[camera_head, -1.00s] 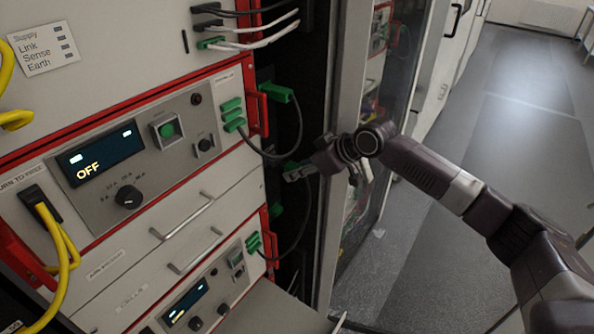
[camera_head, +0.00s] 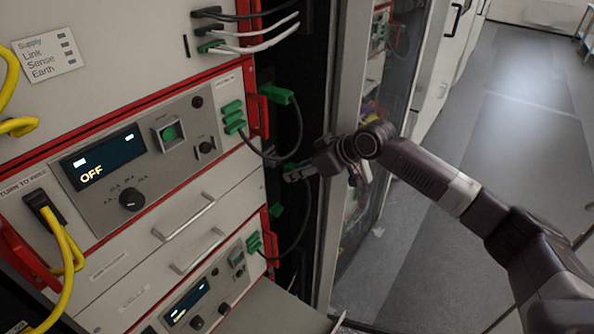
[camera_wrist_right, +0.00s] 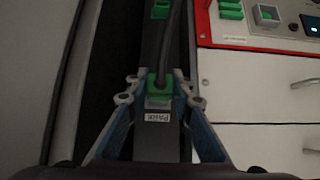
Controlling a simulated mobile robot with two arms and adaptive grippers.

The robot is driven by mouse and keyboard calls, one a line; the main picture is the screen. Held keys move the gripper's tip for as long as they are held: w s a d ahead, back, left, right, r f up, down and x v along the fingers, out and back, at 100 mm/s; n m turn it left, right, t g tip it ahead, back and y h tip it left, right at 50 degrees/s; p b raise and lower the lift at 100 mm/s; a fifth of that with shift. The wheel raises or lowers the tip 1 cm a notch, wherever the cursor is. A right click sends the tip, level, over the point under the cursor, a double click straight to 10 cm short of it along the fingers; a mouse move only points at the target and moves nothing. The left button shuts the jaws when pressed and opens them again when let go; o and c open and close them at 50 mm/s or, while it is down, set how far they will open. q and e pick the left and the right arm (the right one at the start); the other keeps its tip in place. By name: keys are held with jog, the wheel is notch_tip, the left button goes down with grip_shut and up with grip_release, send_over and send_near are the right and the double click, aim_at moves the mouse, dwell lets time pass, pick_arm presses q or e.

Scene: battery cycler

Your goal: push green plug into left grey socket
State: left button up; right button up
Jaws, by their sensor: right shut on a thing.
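My right gripper (camera_head: 300,173) is at the dark gap beside the rack, its arm coming in from the right. In the right wrist view, its blue-sided fingers (camera_wrist_right: 160,95) are shut on a green plug (camera_wrist_right: 159,86) with a dark cable. The plug sits against a light grey block with a label that appears to read "PARK" (camera_wrist_right: 158,117); whether it is seated there I cannot tell. In the head view, the plug is mostly hidden by the fingers. I cannot identify the left grey socket with certainty. My left gripper is out of view.
Another green plug (camera_head: 277,95) with a dark cable is by the upper red handle (camera_head: 257,113). Green connectors (camera_head: 233,117) line the panel's right edge. The open cabinet door (camera_head: 345,130) stands close to my right arm. Yellow cables (camera_head: 68,250) hang at left.

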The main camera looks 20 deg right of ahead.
aim_at(292, 166)
jog(key=shift+w+a, duration=0.5)
jog(key=shift+w, duration=0.15)
dwell(1.0)
jog(key=shift+p, duration=0.35)
dwell(0.3)
jog(key=shift+w+a, duration=0.45)
jog(key=shift+w, duration=0.15)
dwell(0.7)
jog(key=o, duration=0.9)
jog(key=shift+o, duration=0.2)
